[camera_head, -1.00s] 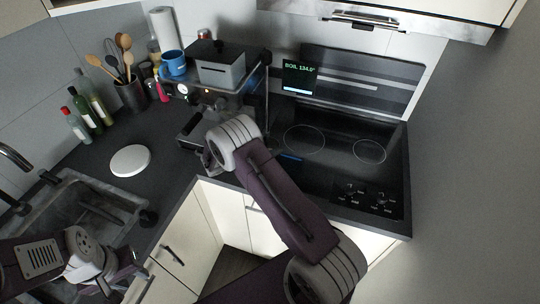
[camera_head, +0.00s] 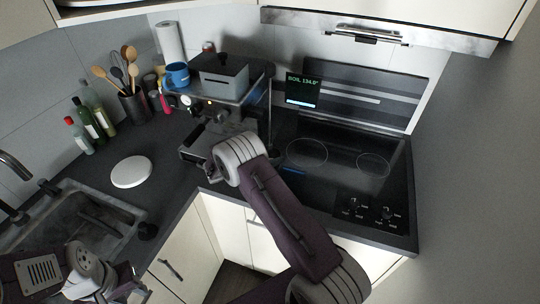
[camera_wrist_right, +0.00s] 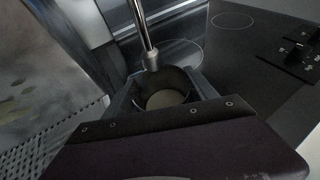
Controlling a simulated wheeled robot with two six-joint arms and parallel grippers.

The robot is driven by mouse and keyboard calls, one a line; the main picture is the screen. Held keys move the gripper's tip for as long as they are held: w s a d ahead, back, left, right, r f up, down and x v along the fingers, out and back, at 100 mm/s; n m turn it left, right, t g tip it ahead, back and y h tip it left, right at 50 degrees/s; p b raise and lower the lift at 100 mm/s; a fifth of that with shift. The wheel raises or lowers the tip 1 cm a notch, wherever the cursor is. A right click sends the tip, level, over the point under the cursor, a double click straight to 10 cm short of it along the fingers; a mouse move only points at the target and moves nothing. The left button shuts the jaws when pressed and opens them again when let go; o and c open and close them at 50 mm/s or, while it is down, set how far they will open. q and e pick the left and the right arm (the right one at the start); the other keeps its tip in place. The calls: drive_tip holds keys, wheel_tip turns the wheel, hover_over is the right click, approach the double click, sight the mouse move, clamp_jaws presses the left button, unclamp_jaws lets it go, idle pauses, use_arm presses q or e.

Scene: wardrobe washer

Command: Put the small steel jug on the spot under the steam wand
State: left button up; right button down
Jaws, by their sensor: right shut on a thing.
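The small steel jug (camera_wrist_right: 165,88) shows in the right wrist view, its open mouth towards the camera. My right gripper (camera_wrist_right: 165,94) is shut on it, with a finger on either side. The steam wand (camera_wrist_right: 146,35) comes down from the top of that view, and its tip appears at the jug's far rim; I cannot tell whether they touch. The spot under the wand is hidden. In the head view my right wrist covers the jug in front of the coffee machine (camera_head: 222,113). My left gripper (camera_head: 125,288) is low at the left; its fingers are unclear.
A drip grate (camera_wrist_right: 30,150) lies left of the jug in the wrist view. The cooktop (camera_head: 330,165) is right of the machine. A blue mug (camera_head: 177,75) and a grey box (camera_head: 223,75) stand on top. A white disc (camera_head: 131,171) lies on the counter near the sink (camera_head: 85,215).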

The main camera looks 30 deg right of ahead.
drive_tip(key=shift+f, duration=0.2)
drive_tip(key=shift+c, duration=1)
unclamp_jaws()
drive_tip(key=shift+o, duration=1)
drive_tip(key=b+v, duration=0.2)
drive_tip(key=v, duration=0.7)
